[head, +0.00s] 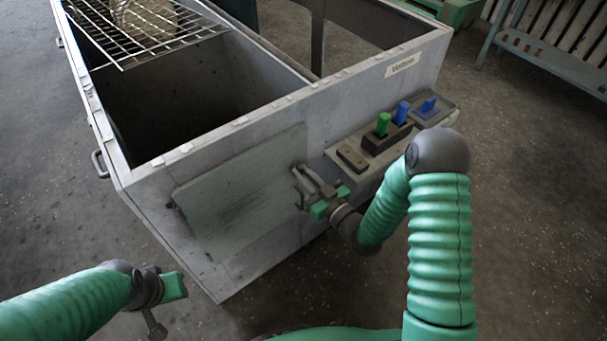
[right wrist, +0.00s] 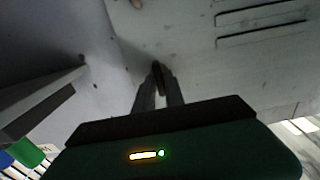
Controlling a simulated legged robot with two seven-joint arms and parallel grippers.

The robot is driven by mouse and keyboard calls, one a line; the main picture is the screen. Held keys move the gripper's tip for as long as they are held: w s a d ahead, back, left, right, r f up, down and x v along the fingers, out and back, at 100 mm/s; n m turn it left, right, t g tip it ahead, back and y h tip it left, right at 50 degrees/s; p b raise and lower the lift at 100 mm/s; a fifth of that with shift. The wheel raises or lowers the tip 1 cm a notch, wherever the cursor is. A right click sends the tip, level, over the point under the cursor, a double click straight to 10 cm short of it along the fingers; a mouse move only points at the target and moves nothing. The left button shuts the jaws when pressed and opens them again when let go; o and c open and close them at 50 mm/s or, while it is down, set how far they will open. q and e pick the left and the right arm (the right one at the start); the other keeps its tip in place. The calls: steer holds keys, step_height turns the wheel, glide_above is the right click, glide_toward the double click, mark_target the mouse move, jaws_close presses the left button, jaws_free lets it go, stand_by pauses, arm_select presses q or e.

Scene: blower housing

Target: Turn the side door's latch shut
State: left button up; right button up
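The side door (head: 240,195) is a flat grey panel lying against the near wall of the housing. Its latch (head: 299,172), a small dark handle, is at the door's right edge and partly hidden by my right gripper (head: 308,185). In the right wrist view, the latch handle (right wrist: 157,76) shows as a dark piece between the fingertips of my right gripper (right wrist: 158,88). The fingers are close together on it. My left gripper (head: 168,304) is in the air at lower left, away from the door; its finger gap is not clear.
The grey blower housing (head: 136,175) is open on top, with a wire rack (head: 135,32) across its far end. A control box (head: 372,152) with green and blue switches sticks out right of the latch, close to my right arm. Floor (head: 60,215) at left is clear.

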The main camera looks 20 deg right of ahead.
jaws_close()
steer(key=shift+m, duration=0.3)
steer(key=shift+r+p, duration=0.1)
steer(key=shift+p, duration=0.3)
steer(key=shift+w+d+f+m+p, duration=0.15)
steer(key=shift+m+p, duration=1.1)
steer(key=shift+m, duration=1.65)
steer(key=shift+s+d+f+m+p, duration=0.1)
steer(key=shift+m+p, duration=1.2)
steer(key=shift+m, duration=1.6)
steer(key=shift+w+d+f+m+p, duration=0.15)
steer(key=shift+m+p, duration=1.1)
steer(key=shift+m, duration=1.65)
steer(key=shift+s, duration=0.1)
